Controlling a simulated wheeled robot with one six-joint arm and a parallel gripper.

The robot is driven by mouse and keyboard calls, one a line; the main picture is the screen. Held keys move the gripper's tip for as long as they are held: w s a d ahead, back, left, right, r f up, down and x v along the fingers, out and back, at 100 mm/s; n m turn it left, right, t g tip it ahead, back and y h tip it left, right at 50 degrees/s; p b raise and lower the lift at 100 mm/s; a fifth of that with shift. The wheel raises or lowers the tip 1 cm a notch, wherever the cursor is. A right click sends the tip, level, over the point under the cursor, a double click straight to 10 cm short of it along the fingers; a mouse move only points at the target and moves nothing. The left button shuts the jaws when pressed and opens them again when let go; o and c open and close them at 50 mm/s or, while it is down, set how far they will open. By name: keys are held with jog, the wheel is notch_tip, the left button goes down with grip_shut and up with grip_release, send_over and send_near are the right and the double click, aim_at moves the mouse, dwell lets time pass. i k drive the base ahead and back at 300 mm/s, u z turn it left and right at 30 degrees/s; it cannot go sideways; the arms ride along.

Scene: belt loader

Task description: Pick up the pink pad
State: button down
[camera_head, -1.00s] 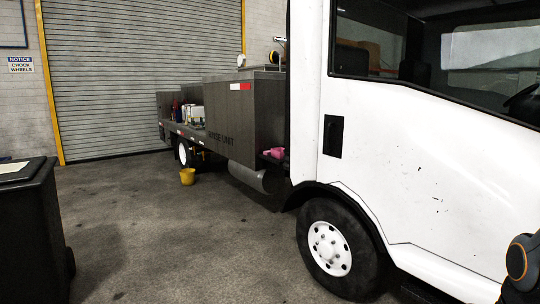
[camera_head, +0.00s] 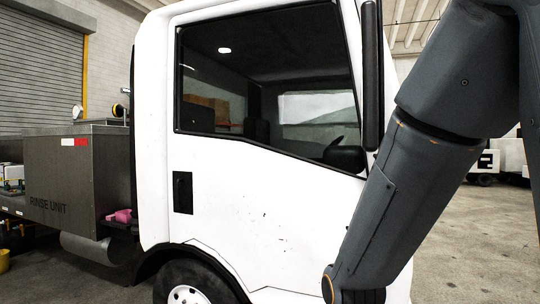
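A small pink object (camera_head: 122,215) sits on a dark ledge behind the truck cab, at the left of the view, beside the grey rinse unit box. It is too small to tell whether it is a pad. No other pink thing shows. My arm hangs down across the right side of the view, in front of the cab, well apart from the pink object. My gripper is outside the frame, below the bottom edge.
The white truck cab (camera_head: 225,190) fills the middle, with a front wheel (camera_head: 186,296) below. The grey rinse unit (camera_head: 62,175) stands behind it. A yellow bucket (camera_head: 4,261) is at the left edge. Open floor (camera_head: 470,240) shows at the right.

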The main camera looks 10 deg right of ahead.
aim_at(110, 217)
jog(key=u, duration=0.25)
jog(key=i, duration=0.9)
jog(key=u, duration=0.8)
jog(key=i, duration=1.95)
jog(key=u, duration=0.5)
jog(key=i, duration=1.8)
jog(key=z, duration=0.2)
jog(key=i, duration=1.6)
jog(key=z, duration=0.1)
